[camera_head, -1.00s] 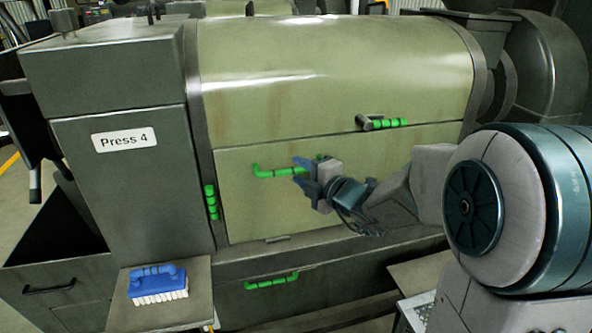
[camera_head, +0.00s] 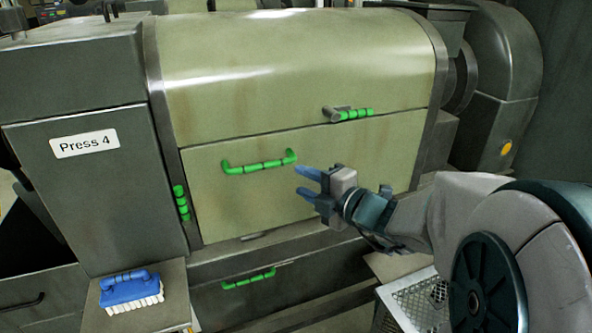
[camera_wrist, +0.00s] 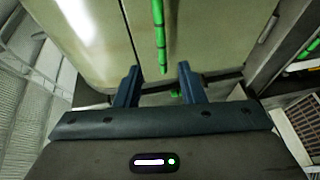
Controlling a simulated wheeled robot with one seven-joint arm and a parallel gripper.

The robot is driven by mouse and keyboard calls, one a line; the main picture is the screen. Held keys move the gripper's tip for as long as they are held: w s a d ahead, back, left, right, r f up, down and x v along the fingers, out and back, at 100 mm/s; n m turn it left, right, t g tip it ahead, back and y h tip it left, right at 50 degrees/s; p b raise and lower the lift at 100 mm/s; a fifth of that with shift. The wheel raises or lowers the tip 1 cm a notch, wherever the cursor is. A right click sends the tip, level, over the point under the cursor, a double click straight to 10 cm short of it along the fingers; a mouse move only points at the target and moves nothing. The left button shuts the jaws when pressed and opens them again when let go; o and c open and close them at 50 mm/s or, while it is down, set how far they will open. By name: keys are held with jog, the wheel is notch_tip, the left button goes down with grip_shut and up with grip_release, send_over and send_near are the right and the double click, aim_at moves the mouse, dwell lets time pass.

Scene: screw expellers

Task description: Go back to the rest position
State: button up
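My gripper (camera_head: 308,184) is in front of the lower pale panel of the press (camera_head: 335,190), to the right of and a little below the panel's green handle (camera_head: 258,166). Its two blue fingers are apart with nothing between them. In the wrist view my gripper (camera_wrist: 158,88) also shows open, with a gap between the fingers. A green handle (camera_wrist: 159,36) lies beyond the fingers there, apart from them. The press carries a "Press 4" label (camera_head: 85,145).
A blue brush (camera_head: 130,289) with white bristles lies on a small side shelf (camera_head: 175,285) at the lower left. More green handles sit on the upper cover (camera_head: 355,114), left side (camera_head: 181,203) and lower drawer (camera_head: 249,279). A perforated metal tray (camera_head: 425,297) is at the lower right.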

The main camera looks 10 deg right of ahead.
jog(key=s+a+f+n+g, duration=0.3)
jog(key=s+n+g, duration=0.25)
jog(key=n, duration=0.65)
jog(key=s+a+f+n+g, duration=0.35)
jog(key=s+n, duration=0.35)
jog(key=n, duration=0.6)
jog(key=s+d+n+h, duration=0.2)
jog(key=d+n+h, duration=0.2)
jog(key=n, duration=0.7)
jog(key=s+d+f+n+g+h, duration=0.1)
jog(key=s+d+n+h, duration=0.2)
jog(key=n, duration=0.9)
jog(key=shift+s+d+f+h, duration=0.35)
jog(key=shift+d+h, duration=0.75)
jog(key=shift+d, duration=0.4)
